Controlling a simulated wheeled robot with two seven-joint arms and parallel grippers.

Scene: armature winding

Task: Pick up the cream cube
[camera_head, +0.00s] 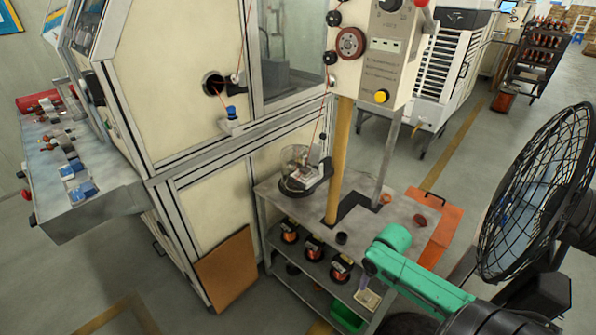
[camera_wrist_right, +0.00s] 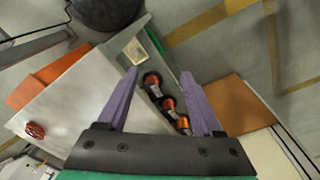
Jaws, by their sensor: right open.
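The cream cube (camera_head: 368,298) appears as a small pale block at the right end of the cart's lower shelf, just below my right gripper (camera_head: 367,272) in the head view. In the right wrist view the cube (camera_wrist_right: 135,51) shows beyond the fingertips, ahead of the left finger. My right gripper (camera_wrist_right: 160,74) has purple fingers spread wide, with nothing held between them. It is apart from the cube, as far as I can tell. My left gripper is not in view.
Several copper-wound spools (camera_head: 313,246) stand on the lower shelf beside the cube. The cart's grey top (camera_head: 400,212) and a tan post (camera_head: 339,160) rise close by. A green bin (camera_head: 346,317) sits below. A large black fan (camera_head: 535,195) stands right.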

